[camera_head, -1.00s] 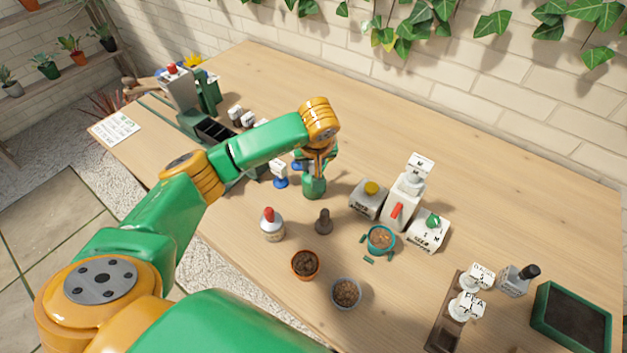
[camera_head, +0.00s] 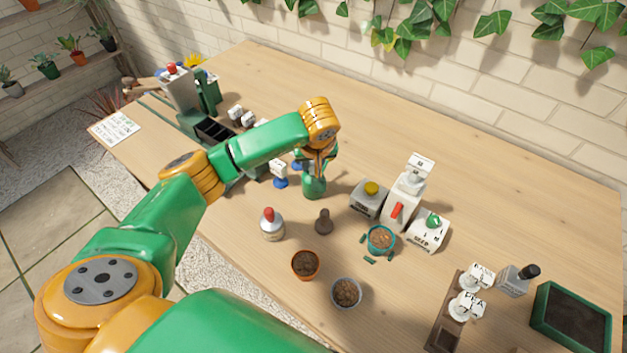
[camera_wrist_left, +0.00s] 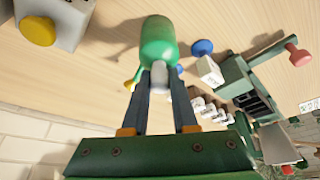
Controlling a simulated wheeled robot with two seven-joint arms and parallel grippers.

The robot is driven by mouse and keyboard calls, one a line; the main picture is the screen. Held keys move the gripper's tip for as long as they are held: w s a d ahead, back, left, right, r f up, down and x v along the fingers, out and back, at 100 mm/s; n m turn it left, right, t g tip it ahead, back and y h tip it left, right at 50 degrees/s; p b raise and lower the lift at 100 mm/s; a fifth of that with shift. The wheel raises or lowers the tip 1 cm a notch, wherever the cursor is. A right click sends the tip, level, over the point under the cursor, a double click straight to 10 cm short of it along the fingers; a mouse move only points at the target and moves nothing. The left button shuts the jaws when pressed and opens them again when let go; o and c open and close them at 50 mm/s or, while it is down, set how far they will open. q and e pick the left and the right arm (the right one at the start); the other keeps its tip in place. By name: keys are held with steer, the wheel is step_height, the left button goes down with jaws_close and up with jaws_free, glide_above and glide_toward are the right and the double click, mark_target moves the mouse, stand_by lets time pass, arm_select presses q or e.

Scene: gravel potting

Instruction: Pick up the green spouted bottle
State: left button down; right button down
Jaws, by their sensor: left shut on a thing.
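The green spouted bottle (camera_head: 314,187) stands upright on the wooden table near its middle. My left gripper (camera_head: 316,168) comes down on it from above and is shut on its upper part. In the left wrist view the green bottle (camera_wrist_left: 158,42) sits at the tips of my left gripper's dark fingers (camera_wrist_left: 160,80), with a pale neck between them. The bottle's top is partly hidden by the gripper in the head view. The bottle's base appears to be on the table, though I cannot tell for certain. My right gripper is not in view.
A red-topped bottle (camera_head: 271,226), a brown tamper-like piece (camera_head: 323,222), an orange pot (camera_head: 305,265) and a grey pot (camera_head: 346,293) stand in front. A yellow-knobbed box (camera_head: 369,199) and a white dispenser (camera_head: 402,205) stand right.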

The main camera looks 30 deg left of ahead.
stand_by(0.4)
arm_select(q)
steer(key=shift+w+r+b, duration=0.2)
steer(key=shift+r+b, duration=0.75)
steer(key=shift+r, duration=0.15)
steer(key=s+d+r+p, duration=0.1)
steer(key=s+d+r, duration=0.2)
steer(key=s+r, duration=0.7)
steer(key=s, duration=0.4)
steer(key=shift+r, duration=0.35)
steer(key=c, duration=1.2)
jaws_free()
steer(key=shift+a, duration=0.1)
jaws_close()
